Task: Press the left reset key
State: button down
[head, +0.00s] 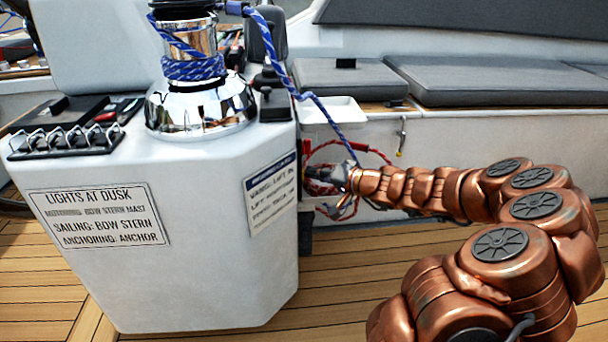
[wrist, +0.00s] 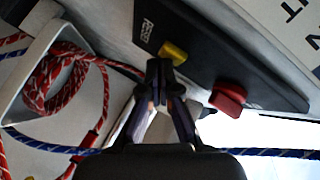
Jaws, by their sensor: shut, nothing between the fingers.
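In the wrist view a dark panel (wrist: 225,65) carries a yellow key (wrist: 173,53) and a red key (wrist: 228,99). Small white lettering, seen turned and partly legible, is beside the yellow key. My gripper (wrist: 160,68) is shut and empty, its tips right beside the yellow key and overlapping its lower edge in the picture. I cannot tell whether they touch it. The red key is apart, to the right of the fingers. In the head view my gripper (head: 343,174) is at the right side of the white console (head: 190,270); the keys are hidden there.
Red rope (wrist: 55,75) hangs in coils by a white bin (wrist: 30,60), left of the fingers. A blue rope (head: 325,112) runs from the chrome winch (head: 200,105) down near my gripper. Grey cushions (head: 480,80) line the bench behind. The wooden deck (head: 340,265) is open below.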

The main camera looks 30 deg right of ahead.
jog(key=shift+a, duration=0.2)
jog(key=shift+d, duration=0.15)
dwell(0.4)
jog(key=shift+s+d, duration=0.3)
jog(key=shift+d, duration=0.35)
jog(key=d, duration=0.1)
jog(key=s+d, duration=0.1)
jog(key=d, duration=0.1)
jog(key=s+d, duration=0.1)
jog(key=shift+d, duration=0.3)
dwell(0.9)
